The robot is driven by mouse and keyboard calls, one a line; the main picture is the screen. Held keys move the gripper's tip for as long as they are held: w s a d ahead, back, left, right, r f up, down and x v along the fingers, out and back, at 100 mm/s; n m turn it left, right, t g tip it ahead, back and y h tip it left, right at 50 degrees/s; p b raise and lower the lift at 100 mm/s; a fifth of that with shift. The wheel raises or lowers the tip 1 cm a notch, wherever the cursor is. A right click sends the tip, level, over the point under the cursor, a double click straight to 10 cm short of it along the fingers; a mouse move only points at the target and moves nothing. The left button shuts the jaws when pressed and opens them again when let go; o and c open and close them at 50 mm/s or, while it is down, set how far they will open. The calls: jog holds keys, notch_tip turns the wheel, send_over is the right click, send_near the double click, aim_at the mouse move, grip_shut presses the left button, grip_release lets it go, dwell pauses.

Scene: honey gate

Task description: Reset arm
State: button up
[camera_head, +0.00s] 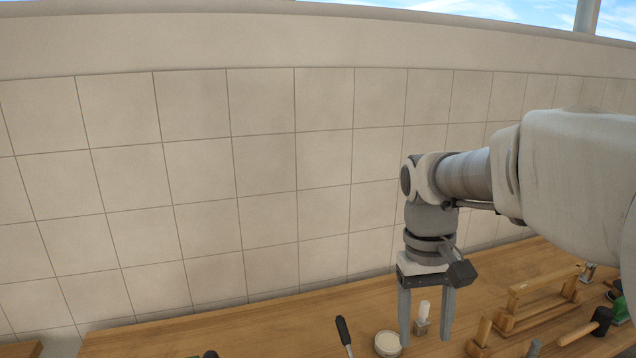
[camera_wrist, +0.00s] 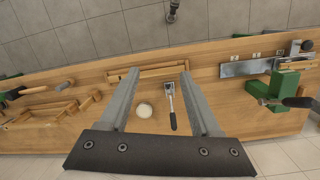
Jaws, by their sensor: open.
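My gripper (camera_head: 425,338) points down over the workbench (camera_head: 270,330) in the head view, its two fingers spread apart. In the wrist view my gripper (camera_wrist: 160,74) is also open, with nothing held between the fingers. My arm reaches in from the right of the head view, bent downward at the wrist. A small item with a white top (camera_head: 423,310) shows between the fingers in the head view; I cannot tell its distance from them.
A round pale tin (camera_head: 388,344) and a black-handled tool (camera_head: 343,330) lie near the gripper. A wooden rack (camera_head: 530,312) and a mallet (camera_head: 600,321) are to the right. The wrist view shows a metal plate (camera_wrist: 248,67) and green vice (camera_wrist: 283,85). A tiled wall (camera_head: 190,170) stands behind.

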jog(key=s+a+r+t, duration=0.1)
jog(key=s+a+t, duration=0.1)
jog(key=s+t, duration=0.5)
jog(key=shift+s+r+m+y, duration=0.3)
jog(key=shift+s+y, duration=0.1)
jog(key=shift+s, duration=1.7)
jog(key=shift+d, duration=0.15)
